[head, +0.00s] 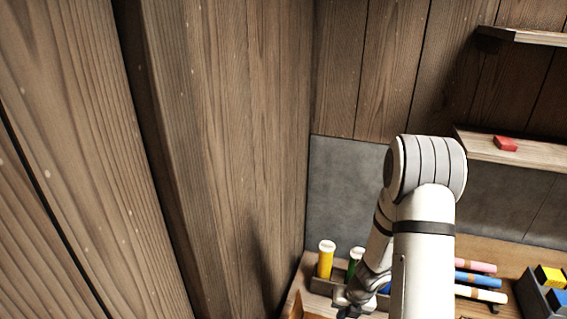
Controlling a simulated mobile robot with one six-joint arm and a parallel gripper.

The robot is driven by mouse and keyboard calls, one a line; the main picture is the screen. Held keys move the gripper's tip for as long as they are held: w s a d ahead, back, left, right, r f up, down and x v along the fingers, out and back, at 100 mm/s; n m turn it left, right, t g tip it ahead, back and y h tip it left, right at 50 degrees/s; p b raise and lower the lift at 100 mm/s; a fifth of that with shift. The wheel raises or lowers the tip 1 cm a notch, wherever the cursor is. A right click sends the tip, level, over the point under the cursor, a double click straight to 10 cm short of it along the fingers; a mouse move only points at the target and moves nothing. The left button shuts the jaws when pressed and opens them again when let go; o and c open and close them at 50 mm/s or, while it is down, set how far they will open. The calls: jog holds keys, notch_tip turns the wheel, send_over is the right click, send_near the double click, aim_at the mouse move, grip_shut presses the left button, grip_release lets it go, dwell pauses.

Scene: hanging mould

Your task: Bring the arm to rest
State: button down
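My arm (424,235) rises in the right half of the head view, white and grey with dark bands. It bends at a rounded joint in front of the back wall. Its wrist reaches down and left to my gripper (350,306), which shows only as a small dark part near the bottom edge. The gripper is close to the front of a wooden holder. Its fingers are too small and too covered to tell whether they are open or hold anything.
The holder (322,286) has a yellow tube (326,262) and a green one (354,264). Pink, blue and white sticks (480,281) lie right of my arm. A dark tray (535,298) holds blocks. A wooden wall (220,150) fills the left.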

jog(key=s+a+r+n+t+b, duration=0.1)
jog(key=s+a+r+n+b, duration=0.15)
jog(key=r+n, duration=0.6)
jog(key=s+a+r+n+b, duration=0.1)
jog(key=a+r+n, duration=0.2)
jog(key=r+n, duration=0.6)
jog(key=s+d+r+n+h+b, duration=0.1)
jog(key=s+r+n, duration=0.3)
jog(key=n, duration=0.6)
jog(key=s+d+r+n+t+h+b, duration=0.1)
jog(key=s+r+n, duration=0.3)
jog(key=s+n, duration=0.5)
jog(key=shift+s+n+b, duration=0.2)
jog(key=shift+n+b, duration=0.45)
jog(key=shift+b, duration=0.1)
jog(key=shift+r, duration=0.1)
jog(key=shift+w+a, duration=0.1)
